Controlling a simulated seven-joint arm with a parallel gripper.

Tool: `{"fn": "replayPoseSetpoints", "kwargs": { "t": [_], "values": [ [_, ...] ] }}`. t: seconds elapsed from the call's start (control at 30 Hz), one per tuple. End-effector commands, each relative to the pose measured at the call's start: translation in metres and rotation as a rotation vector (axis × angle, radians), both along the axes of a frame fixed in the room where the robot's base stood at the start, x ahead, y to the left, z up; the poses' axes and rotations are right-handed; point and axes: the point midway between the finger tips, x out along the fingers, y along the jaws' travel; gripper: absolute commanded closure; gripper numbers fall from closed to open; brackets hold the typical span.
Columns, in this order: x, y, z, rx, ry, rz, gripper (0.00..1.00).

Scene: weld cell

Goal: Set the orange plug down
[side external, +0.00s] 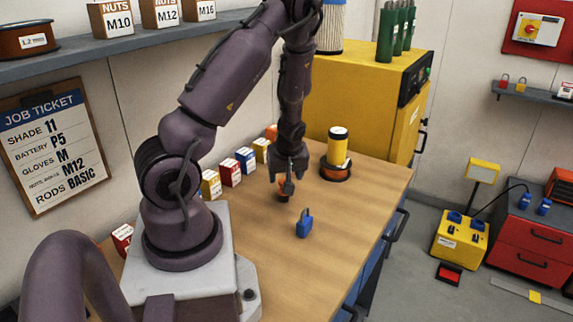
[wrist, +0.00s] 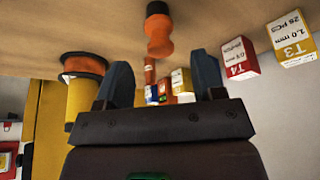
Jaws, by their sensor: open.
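The orange plug (wrist: 159,38) is in the wrist view, with its orange body toward my fingers and a black end at the top of the picture. In the side view the orange plug (side external: 283,183) shows at the bench top, partly hidden by my gripper (side external: 289,188), with its dark end lowest. It looks upright on the wooden bench (side external: 345,205). In the wrist view my gripper (wrist: 160,62) is open, its two fingers wide apart, and neither finger touches the plug there.
A blue padlock-shaped item (side external: 304,224) stands in front of my gripper. Small labelled boxes (side external: 230,172) line the back of the bench. A yellow-and-black cylinder (side external: 337,147) stands on an orange spool (side external: 335,171) at the right. The bench between the blue item and the right edge is clear.

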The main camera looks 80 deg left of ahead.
Motion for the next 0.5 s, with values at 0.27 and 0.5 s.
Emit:
{"fn": "replayPoseSetpoints", "kwargs": {
  "t": [0.27, 0.5],
  "values": [
    [0.000, -0.015, 0.036, 0.000, -0.001, -0.002, 0.38],
    [0.021, -0.047, 0.066, -0.058, -0.036, -0.128, 0.38]
  ]
}}
